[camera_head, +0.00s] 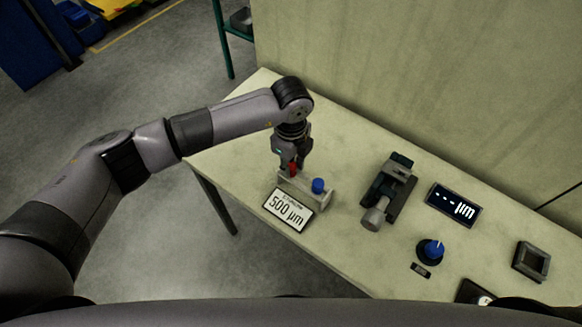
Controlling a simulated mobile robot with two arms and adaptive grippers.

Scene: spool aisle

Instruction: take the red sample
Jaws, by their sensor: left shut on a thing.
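The red sample (293,169) is between the fingers of my left gripper (290,165), which points down and is shut on it. It is at the left part of a small pale rack (318,199) on the table. I cannot tell whether the sample still touches the rack. A blue sample (318,186) stands in the right part of the rack. A sign reading "500 µm" (288,209) leans in front of the rack. My right gripper does not show.
On the pale table (345,150), right of the rack, are a dark vise-like device (390,190), a display (453,205), a blue knob (431,250) and a square grey frame (531,261). A wall (430,70) runs behind the table. The table's back left is clear.

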